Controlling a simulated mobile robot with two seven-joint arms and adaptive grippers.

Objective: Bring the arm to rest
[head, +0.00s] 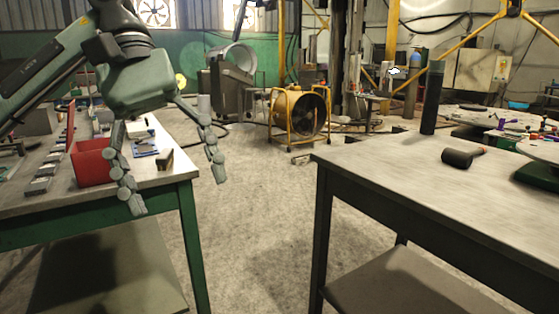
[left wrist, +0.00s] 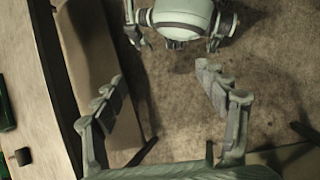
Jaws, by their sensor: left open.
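My left arm comes in from the left in the head view. My left gripper (head: 177,188) is open and empty, its two jointed grey-green fingers hanging wide apart.
The left table (head: 180,183) bears a red bin (head: 92,163) and a small dark block (head: 165,159). A yellow fan (head: 300,112) stands behind the open floor.

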